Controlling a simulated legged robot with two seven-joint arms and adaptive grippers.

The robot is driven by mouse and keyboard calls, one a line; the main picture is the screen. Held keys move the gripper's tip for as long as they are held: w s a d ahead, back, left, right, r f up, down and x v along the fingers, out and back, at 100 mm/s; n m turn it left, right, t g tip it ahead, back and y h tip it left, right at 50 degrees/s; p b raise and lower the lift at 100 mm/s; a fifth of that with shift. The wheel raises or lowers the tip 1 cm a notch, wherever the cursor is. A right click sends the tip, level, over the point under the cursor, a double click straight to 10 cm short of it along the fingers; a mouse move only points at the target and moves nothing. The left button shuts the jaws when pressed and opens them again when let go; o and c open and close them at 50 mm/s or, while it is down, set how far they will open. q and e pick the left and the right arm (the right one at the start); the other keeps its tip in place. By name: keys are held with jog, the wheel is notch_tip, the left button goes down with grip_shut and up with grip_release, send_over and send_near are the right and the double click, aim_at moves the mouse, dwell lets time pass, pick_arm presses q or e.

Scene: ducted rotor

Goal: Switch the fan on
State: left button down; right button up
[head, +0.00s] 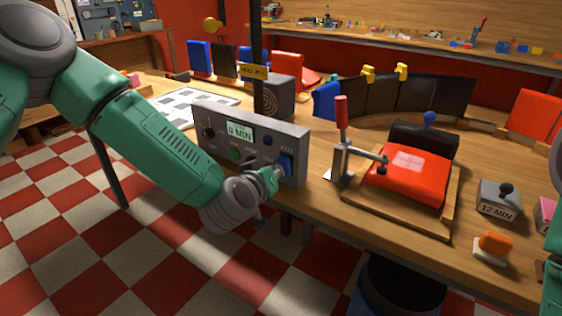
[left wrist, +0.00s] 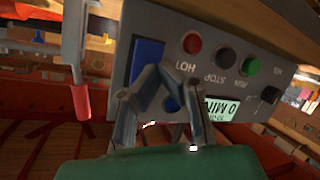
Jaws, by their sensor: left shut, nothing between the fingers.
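A grey control panel (head: 215,113) stands at the table's front edge. It carries a large blue switch (head: 287,163), a small round blue part (head: 267,140), a green button (head: 235,154) and a "0 MIN" display (head: 240,132). A grey box with a round grille (head: 279,97), possibly the fan, stands behind it. My left gripper (head: 275,177) is shut and empty at the panel's lower right, beside the blue switch. In the left wrist view its fingertips (left wrist: 152,76) overlap the blue switch (left wrist: 148,50); I cannot tell whether they touch it. My right gripper is out of view.
Right of the panel stand a red-handled clamp (head: 341,120) and a red pad (head: 410,176) on a wooden frame. Farther right are a "12 MIN" box (head: 498,200) and an orange-topped switch (head: 492,244). A dark post (head: 257,50) rises behind the panel. The floor in front is open.

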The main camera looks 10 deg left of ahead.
pick_arm(q)
jog(key=shift+d, duration=0.2)
jog(key=shift+w+d+r, duration=0.1)
jog(key=shift+w+r, duration=0.1)
jog(key=shift+w, duration=0.25)
dwell(0.6)
jog(key=shift+s, duration=0.15)
jog(key=shift+s+f, duration=0.35)
jog(key=shift+s, duration=0.35)
jog(key=s, duration=0.1)
jog(key=s+a+f, duration=0.1)
jog(key=s, duration=0.1)
jog(key=s+f, duration=0.1)
jog(key=shift+s+a, duration=0.15)
jog(key=shift+a, duration=0.25)
jog(key=shift+f, duration=0.15)
